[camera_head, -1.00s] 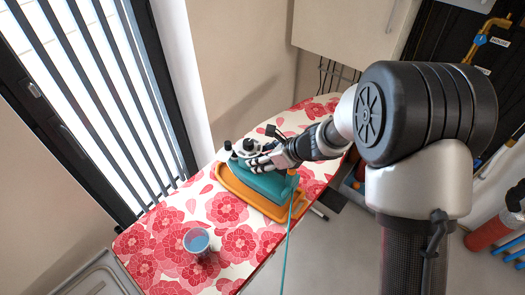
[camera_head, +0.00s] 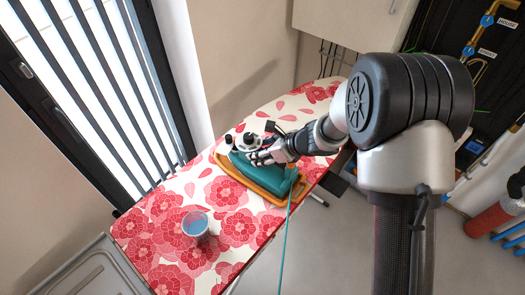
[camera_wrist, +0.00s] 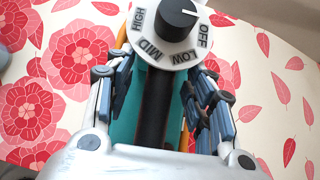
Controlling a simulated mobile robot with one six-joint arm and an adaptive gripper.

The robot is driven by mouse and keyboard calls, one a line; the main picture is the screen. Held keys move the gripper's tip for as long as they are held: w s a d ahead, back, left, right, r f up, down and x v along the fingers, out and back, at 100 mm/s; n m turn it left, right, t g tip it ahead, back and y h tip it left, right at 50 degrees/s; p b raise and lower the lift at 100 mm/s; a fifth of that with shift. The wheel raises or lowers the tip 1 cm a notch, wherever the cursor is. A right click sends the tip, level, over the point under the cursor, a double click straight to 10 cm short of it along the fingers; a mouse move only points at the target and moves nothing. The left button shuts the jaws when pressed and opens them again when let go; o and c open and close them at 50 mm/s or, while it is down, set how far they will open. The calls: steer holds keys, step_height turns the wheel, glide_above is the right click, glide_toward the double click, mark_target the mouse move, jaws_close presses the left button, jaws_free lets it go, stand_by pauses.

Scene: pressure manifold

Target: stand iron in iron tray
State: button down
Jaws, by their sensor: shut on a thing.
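The teal iron (camera_head: 266,178) lies on or just over the orange iron tray (camera_head: 277,199) on the ironing board; whether its sole touches the tray cannot be told. In the wrist view the teal iron body (camera_wrist: 124,112) and its black handle (camera_wrist: 154,105) run between the fingers. My gripper (camera_head: 262,155) reaches in from the right and is shut on the iron's handle; in the wrist view my gripper (camera_wrist: 158,95) has a finger on each side. The iron's dial (camera_wrist: 178,20) reads OFF, LOW, MID and HIGH. A sliver of orange tray shows beside the iron.
The ironing board (camera_head: 165,235) has a red and pink flower cover. A cup with blue contents (camera_head: 196,226) stands at its near part. The teal cord (camera_head: 286,240) hangs from the iron over the board's edge. A slatted window (camera_head: 95,100) is close at the left.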

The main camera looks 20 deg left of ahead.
steer(key=c, duration=0.7)
jaws_free()
steer(key=shift+c, duration=0.2)
steer(key=shift+r, duration=0.1)
steer(key=shift+d+r+p, duration=0.1)
steer(key=shift+r+p, duration=0.15)
steer(key=shift+p, duration=0.1)
steer(key=p+v, duration=0.3)
steer(key=v, duration=0.8)
steer(key=shift+s+d+r, duration=0.2)
steer(key=shift+d, duration=0.05)
